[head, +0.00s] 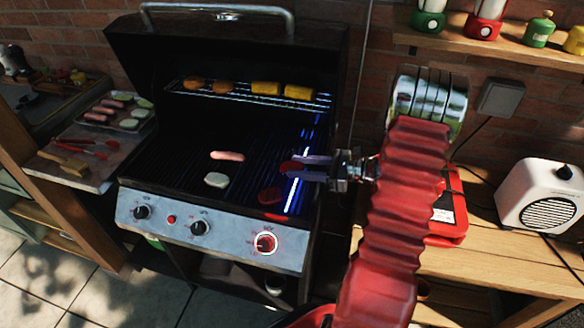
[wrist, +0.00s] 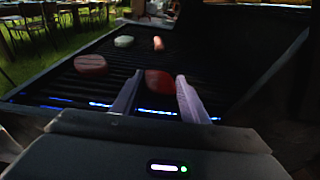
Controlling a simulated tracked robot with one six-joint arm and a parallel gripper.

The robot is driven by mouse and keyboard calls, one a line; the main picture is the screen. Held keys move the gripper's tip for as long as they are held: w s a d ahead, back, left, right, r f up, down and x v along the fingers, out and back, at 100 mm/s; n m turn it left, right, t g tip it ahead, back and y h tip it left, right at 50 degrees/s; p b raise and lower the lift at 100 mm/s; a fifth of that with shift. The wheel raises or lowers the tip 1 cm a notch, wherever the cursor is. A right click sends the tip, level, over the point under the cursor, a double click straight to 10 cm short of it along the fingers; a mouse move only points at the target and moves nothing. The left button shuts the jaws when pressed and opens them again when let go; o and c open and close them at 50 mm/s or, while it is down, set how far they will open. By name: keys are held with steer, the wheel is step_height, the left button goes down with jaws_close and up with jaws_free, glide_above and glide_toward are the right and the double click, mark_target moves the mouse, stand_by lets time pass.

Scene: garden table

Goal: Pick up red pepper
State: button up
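Two red pieces like pepper slices lie on the dark grill grate (head: 160,160); I cannot tell if they differ in kind. One red piece (wrist: 159,83) is at and between my fingertips in the wrist view, partly hidden by the fingers in the head view (head: 290,166). The other red piece (wrist: 91,65) lies to the left in the wrist view and nearer the knobs in the head view (head: 269,195). My gripper (head: 292,165) reaches in from the right. Its two fingers (wrist: 157,77) are apart, with no clear grip on the piece.
A sausage (head: 228,155) and a pale slice (head: 216,180) lie further left on the grate. A raised rack (head: 230,95) with browned food is at the back under the open lid (head: 225,45). A red-lit knob (head: 265,244) is on the front panel. A tray (head: 95,165) stands left.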

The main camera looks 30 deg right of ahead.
mark_target(300, 168)
steer(key=c, duration=0.5)
steer(key=shift+r, duration=0.15)
steer(key=shift+s+a+r, duration=0.15)
steer(key=shift+r, duration=0.4)
step_height(300, 168, up, 6)
steer(key=shift+f, duration=0.15)
steer(key=s+a, duration=0.4)
steer(key=a, duration=0.1)
steer(key=s+a, duration=0.9)
steer(key=shift+a, duration=0.35)
